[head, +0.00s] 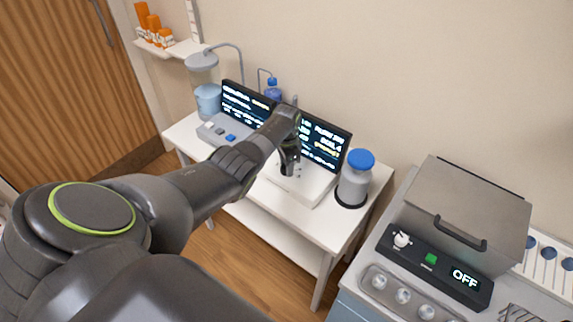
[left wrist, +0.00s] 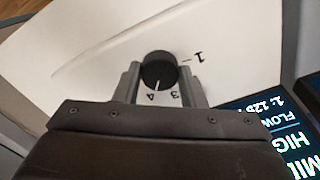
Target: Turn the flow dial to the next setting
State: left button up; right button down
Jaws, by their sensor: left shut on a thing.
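The flow dial (left wrist: 159,66) is a round black knob on a white panel (left wrist: 225,35) in the left wrist view. Its white pointer line faces the printed 4. A 3 shows beside the 4, and a 1 is to the right; other marks may be hidden by the fingers. My left gripper (left wrist: 159,76) is shut on the dial, one finger on each side. In the head view my left gripper (head: 289,165) reaches down to the white device (head: 311,188) and hides the dial. My right gripper is not in view.
A lit screen (head: 326,140) stands behind the device and shows at the right in the left wrist view (left wrist: 290,135). A blue-capped bottle (head: 355,180) stands close on its right. Another screen unit (head: 247,103) is on its left. A metal box (head: 465,210) sits at right.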

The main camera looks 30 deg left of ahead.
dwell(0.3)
pick_arm(q)
jog(key=o, duration=1)
jog(key=shift+r, duration=0.15)
jog(key=shift+r, duration=0.3)
notch_tip(320, 180, up, 17)
jog(key=b, duration=0.1)
jog(key=shift+f, duration=0.2)
